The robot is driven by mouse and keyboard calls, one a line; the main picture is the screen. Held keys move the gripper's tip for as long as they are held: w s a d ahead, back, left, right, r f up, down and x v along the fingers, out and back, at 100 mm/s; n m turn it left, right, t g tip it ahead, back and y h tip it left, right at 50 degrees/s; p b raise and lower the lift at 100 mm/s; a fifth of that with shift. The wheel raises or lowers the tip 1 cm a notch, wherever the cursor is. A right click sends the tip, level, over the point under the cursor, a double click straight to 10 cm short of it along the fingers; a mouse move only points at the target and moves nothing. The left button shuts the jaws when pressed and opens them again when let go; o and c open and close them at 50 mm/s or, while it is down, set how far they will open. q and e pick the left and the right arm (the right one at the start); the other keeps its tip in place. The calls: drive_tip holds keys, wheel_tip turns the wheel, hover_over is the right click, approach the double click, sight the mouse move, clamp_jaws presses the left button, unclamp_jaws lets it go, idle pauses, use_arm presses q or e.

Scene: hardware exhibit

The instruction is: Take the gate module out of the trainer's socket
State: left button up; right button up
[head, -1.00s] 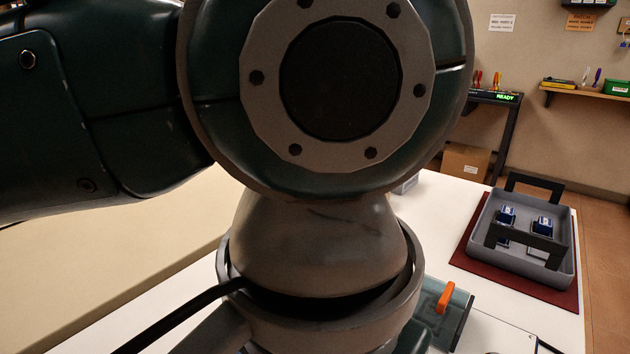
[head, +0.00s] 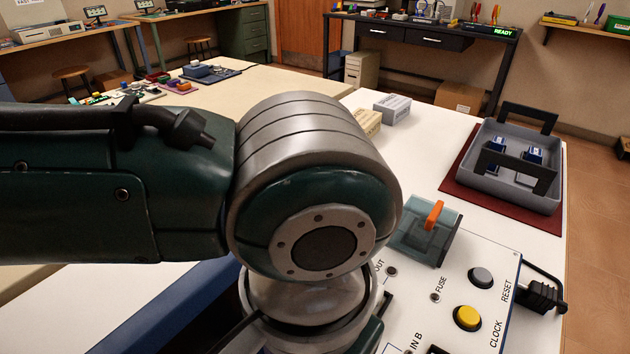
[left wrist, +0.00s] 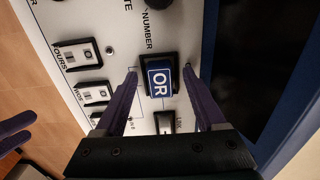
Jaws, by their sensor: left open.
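The gate module (left wrist: 160,78), a dark block with a blue face lettered OR, sits on the trainer's white panel in the left wrist view. My open left gripper (left wrist: 160,73) has one purple finger on each side of it, with gaps visible. In the head view my left arm covers this part of the trainer (head: 450,290). Two purple finger-like parts (left wrist: 16,132), probably my right gripper, show at the left edge of the left wrist view; their opening is unclear.
The panel has a yellow button (head: 467,318), a grey button (head: 481,277) and a clear cover (head: 425,240) with an orange handle. A grey tray (head: 512,188) holding blue modules stands on a red mat (head: 460,180). Small boxes (head: 392,108) stand behind the trainer.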

use_arm(q)
clamp_jaws()
idle(0.4)
drive_tip(key=shift+r, duration=0.1)
